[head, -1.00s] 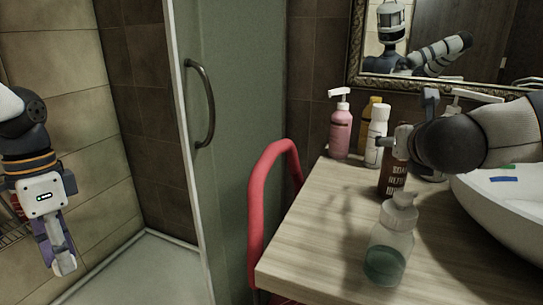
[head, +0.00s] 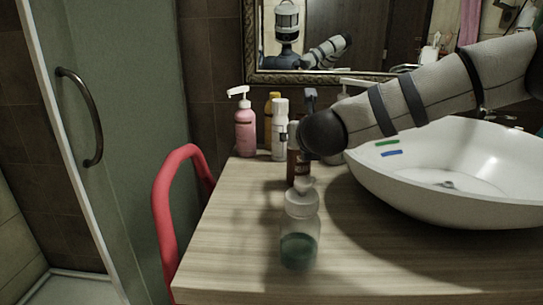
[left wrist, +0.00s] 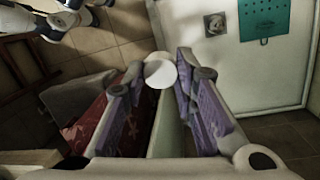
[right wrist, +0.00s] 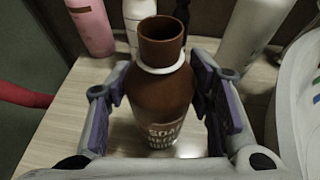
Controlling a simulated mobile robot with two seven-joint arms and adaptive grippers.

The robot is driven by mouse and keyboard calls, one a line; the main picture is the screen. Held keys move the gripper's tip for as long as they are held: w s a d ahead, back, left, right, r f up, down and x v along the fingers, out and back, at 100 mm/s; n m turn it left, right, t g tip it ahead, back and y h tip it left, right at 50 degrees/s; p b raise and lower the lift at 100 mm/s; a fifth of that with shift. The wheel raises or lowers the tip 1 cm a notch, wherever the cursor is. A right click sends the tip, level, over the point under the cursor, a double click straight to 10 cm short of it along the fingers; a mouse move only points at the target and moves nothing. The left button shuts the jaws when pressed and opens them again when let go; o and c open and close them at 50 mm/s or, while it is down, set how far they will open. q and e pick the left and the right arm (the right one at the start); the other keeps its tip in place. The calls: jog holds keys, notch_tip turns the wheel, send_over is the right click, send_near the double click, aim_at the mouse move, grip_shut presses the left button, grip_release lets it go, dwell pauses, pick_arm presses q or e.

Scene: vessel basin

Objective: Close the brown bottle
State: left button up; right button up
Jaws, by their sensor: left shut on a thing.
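The brown bottle (head: 299,172) stands upright on the wooden counter, partly hidden by my right arm in the head view. In the right wrist view the brown bottle (right wrist: 160,95) has an open neck with a white ring below it and no cap on. My right gripper (right wrist: 160,92) has its fingers on either side of the bottle's body, apart and open. My left gripper (left wrist: 160,85) is shut on a round white cap (left wrist: 160,74) at its fingertips, over the floor. The left gripper is outside the head view.
A clear bottle with green liquid (head: 300,235) stands in front of the brown bottle. Behind are a pink pump bottle (head: 245,130), a yellow bottle (head: 272,106) and a white bottle (head: 279,140). A white basin (head: 440,195) is at right, a red rail (head: 165,215) at left.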

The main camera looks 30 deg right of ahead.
jog(key=c, duration=0.6)
